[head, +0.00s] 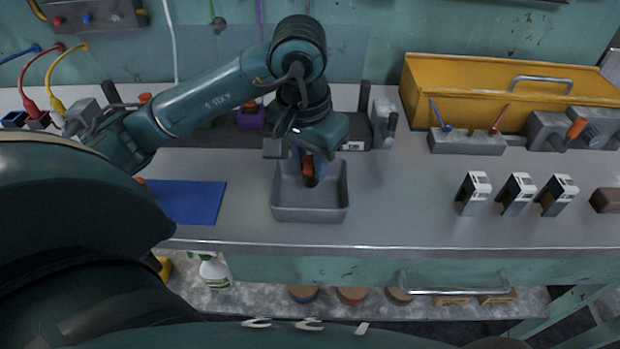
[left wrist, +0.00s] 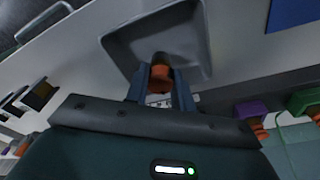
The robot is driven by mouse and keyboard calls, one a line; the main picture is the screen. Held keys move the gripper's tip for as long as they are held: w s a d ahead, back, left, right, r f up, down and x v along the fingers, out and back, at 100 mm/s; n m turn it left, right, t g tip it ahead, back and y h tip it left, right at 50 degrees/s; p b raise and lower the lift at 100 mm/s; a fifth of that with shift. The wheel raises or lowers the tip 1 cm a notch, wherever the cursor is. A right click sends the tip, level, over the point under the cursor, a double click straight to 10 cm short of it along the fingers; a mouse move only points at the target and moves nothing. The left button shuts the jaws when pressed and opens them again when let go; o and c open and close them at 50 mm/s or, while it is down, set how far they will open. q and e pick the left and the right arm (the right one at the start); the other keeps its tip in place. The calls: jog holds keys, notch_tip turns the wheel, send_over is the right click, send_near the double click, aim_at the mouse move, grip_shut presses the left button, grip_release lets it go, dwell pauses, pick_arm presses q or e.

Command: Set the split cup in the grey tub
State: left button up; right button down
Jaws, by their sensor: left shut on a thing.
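The grey tub (head: 310,214) stands on the bench in front of me, and it also shows in the left wrist view (left wrist: 190,30). My left gripper (head: 307,172) points down over the tub, with its fingertips at or inside the opening. It is shut on an orange-brown thing, which I take to be the split cup (head: 309,167). The cup shows between the two blue-grey fingers in the left wrist view (left wrist: 161,76). The fingers hide part of it, and its split is not clear. I cannot tell whether it touches the tub floor. My right gripper is not in view.
A blue mat (head: 190,202) lies left of the tub. Several black-and-white blocks (head: 515,193) stand to the right. A yellow toolbox (head: 470,97) and a grey tool holder (head: 467,144) are at the back right.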

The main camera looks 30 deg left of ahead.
aim_at(310, 176)
pick_arm(q)
notch_tip(310, 176, down, 4)
jog(key=shift+r, duration=0.1)
jog(key=shift+f+b, duration=0.3)
jog(key=shift+b, duration=0.05)
jog(key=o, duration=1)
jog(key=shift+r, duration=0.1)
jog(key=shift+c, duration=0.2)
jog(key=shift+r+p, duration=0.4)
jog(key=shift+r, duration=0.05)
jog(key=r, duration=0.3)
jog(key=s+r+p, duration=0.1)
jog(key=r, duration=0.7)
jog(key=shift+s, duration=0.15)
jog(key=shift+r, duration=0.15)
